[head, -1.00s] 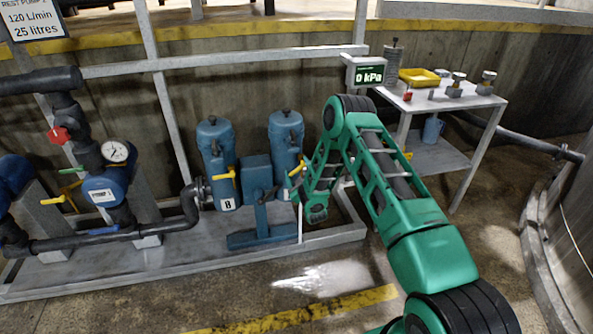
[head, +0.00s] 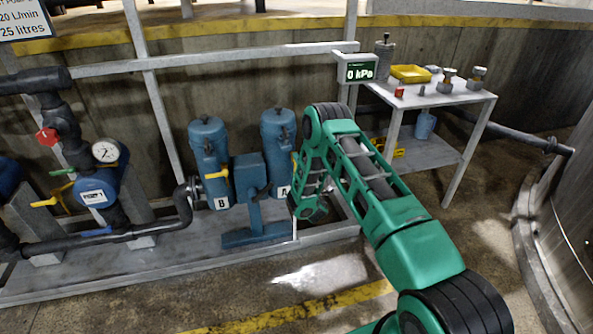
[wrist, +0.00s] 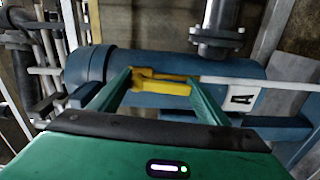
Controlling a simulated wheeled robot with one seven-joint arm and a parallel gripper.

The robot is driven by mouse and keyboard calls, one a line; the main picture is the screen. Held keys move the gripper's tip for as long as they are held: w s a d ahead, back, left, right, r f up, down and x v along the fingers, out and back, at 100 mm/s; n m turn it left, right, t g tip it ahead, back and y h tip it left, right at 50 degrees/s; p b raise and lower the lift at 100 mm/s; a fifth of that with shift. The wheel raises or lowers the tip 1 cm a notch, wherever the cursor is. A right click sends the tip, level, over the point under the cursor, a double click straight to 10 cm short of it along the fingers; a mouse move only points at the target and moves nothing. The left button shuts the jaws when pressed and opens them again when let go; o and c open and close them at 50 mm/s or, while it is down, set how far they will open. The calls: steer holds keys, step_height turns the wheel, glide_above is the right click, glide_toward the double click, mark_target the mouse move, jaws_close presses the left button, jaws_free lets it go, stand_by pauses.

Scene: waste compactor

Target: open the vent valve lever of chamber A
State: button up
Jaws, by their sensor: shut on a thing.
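Chamber A (head: 278,136) is a blue upright cylinder, the right one of a pair, with a white label "A" (wrist: 242,97). In the wrist view, the cylinder lies sideways across the picture. Its yellow vent valve lever (wrist: 160,83) sits between the two green fingers of my gripper (wrist: 160,88), which is shut on it. The lever runs roughly along the cylinder's length there. In the head view, my green arm covers most of the gripper and lever; only a yellow sliver shows beside chamber A. A display (head: 361,72) reads 0 kPa.
Chamber B (head: 207,148) stands left of A with its own yellow lever (head: 215,174). A blue pedestal (head: 250,180) stands in front between them. Pipes and a gauge (head: 105,151) are at left. A table (head: 436,97) with a yellow tray (head: 410,74) is at right.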

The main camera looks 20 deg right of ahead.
steer(key=shift+w+a+n, duration=0.1)
steer(key=shift+a+n, duration=0.05)
steer(key=shift+n, duration=0.45)
steer(key=o, duration=1.5)
steer(key=shift+c, duration=0.2)
steer(key=shift+o, duration=0.3)
steer(key=s, duration=1)
steer(key=shift+s+a, duration=0.3)
steer(key=shift+s, duration=0.05)
